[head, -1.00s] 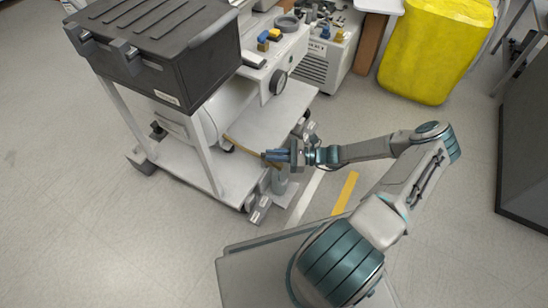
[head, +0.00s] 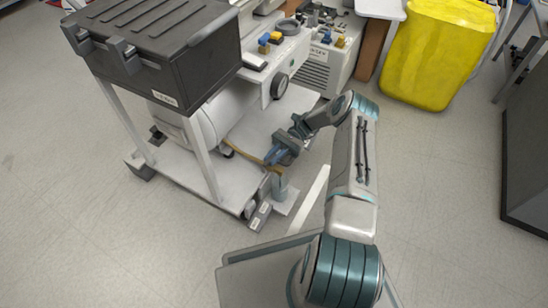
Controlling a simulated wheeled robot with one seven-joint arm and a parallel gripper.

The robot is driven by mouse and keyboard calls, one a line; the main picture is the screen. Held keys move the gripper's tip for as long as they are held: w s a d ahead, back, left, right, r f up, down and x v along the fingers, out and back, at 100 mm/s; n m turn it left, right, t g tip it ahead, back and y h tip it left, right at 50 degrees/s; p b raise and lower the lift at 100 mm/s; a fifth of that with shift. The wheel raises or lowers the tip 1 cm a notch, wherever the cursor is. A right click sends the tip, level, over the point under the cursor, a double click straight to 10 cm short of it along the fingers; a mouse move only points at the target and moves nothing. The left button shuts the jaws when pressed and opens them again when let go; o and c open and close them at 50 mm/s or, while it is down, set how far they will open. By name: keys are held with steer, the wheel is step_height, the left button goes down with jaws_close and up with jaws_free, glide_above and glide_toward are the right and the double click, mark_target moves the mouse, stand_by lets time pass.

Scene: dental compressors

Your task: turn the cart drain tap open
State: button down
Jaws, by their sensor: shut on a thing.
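The cart (head: 230,188) stands at left centre, with a white tank (head: 215,118) on its lower shelf. A thin yellow-orange hose (head: 245,154) runs from under the tank to the cart's front right corner. My gripper (head: 273,161) is above this cylinder, pointing down and to the left, shut at the hose's end where the drain tap sits. The jaws cover the tap, so its handle and its angle cannot be made out.
A black case (head: 155,45) overhangs the cart's left part. A white compressor unit (head: 325,60) and a yellow bin (head: 430,50) stand behind. A dark cabinet (head: 527,150) is at right. The floor between is clear.

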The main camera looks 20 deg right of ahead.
mark_target(272, 156)
steer(key=shift+w+a+n+g+h, duration=0.1)
steer(key=shift+a+n+g+h, duration=0.05)
steer(key=shift+n+g+h, duration=1.1)
steer(key=shift+g, duration=0.25)
steer(key=c, duration=1.4)
jaws_free()
steer(key=shift+f, duration=0.1)
steer(key=shift+c, duration=0.2)
steer(key=shift+r, duration=0.4)
step_height(272, 156, up, 4)
steer(key=p, duration=0.3)
steer(key=shift+r, duration=0.2)
steer(key=s+d+r+p, duration=0.4)
steer(key=s+d+r, duration=0.2)
steer(key=d, duration=0.4)
steer(key=shift+p, duration=0.4)
